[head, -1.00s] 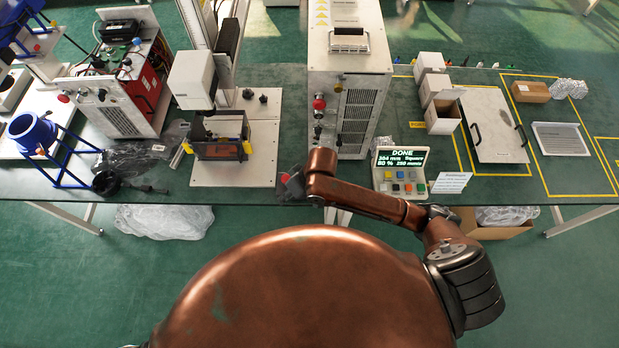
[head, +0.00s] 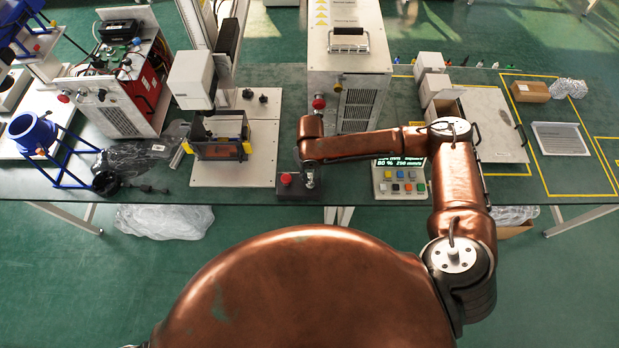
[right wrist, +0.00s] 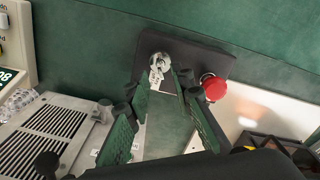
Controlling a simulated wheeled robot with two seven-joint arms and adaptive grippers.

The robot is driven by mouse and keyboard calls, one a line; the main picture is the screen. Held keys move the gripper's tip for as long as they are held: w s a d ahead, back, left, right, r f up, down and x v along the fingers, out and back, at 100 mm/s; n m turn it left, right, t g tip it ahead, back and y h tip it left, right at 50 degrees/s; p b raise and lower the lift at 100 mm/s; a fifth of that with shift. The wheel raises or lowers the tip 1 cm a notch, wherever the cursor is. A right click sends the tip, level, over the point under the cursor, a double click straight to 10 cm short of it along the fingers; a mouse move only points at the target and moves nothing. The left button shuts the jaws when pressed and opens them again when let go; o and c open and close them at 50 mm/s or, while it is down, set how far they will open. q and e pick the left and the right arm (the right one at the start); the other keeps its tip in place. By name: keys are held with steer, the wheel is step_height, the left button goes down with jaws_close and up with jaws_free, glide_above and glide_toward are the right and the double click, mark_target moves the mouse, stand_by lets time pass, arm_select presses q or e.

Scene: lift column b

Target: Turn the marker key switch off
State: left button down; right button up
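The marker key switch (right wrist: 160,64) is a silvery round lock with a key in it. It sits on a dark control box (right wrist: 195,60) beside a red mushroom button (right wrist: 213,88). In the head view the box (head: 284,194) lies at the table's front edge, with the red button (head: 287,179) showing and the switch mostly hidden under my right arm. My right gripper (right wrist: 161,80) is open, its two green-padded fingers on either side of the key in the right wrist view. I cannot tell whether they touch it. My left gripper is not in view.
A lit display panel with coloured buttons (head: 400,187) stands right of the box, partly covered by my right forearm. A tall grey cabinet (head: 350,60) stands behind. A marking machine on a white base plate (head: 232,176) stands to the left.

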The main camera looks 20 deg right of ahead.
mark_target(310, 182)
steer(key=shift+f, duration=1.4)
steer(key=shift+c, duration=0.4)
jaws_close()
